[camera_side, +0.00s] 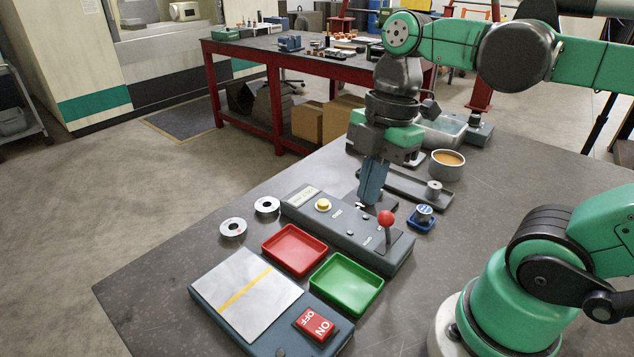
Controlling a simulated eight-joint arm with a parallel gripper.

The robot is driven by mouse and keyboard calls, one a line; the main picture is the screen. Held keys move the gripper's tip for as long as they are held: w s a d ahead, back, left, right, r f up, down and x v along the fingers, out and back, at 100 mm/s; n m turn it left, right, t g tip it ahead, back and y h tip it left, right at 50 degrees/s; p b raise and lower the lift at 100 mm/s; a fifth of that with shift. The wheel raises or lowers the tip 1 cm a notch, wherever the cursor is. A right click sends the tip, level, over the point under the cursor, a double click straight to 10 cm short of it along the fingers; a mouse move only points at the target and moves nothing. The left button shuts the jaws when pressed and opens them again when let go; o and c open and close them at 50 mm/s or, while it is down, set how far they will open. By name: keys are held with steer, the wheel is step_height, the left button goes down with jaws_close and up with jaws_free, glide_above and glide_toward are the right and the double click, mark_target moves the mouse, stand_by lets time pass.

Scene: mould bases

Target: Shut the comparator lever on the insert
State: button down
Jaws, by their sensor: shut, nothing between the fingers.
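I cannot tell whether the fingertips touch the comparator. A small bright metal piece shows beside the fingertips; I cannot make out whether it is the insert.
Two metal rings (233,229) lie left of the comparator. A blue holder (422,219) and a round pot (446,165) stand to the right.

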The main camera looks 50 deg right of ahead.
mark_target(388, 229)
step_height(388, 229, down, 8)
steer(key=a, duration=0.1)
steer(key=shift+s+d+r, duration=0.1)
steer(key=shift+d+r, duration=0.05)
steer(key=shift+d, duration=0.75)
steer(key=shift+s+d+r, duration=0.1)
steer(key=shift+d+r, duration=0.05)
steer(key=shift+d, duration=0.75)
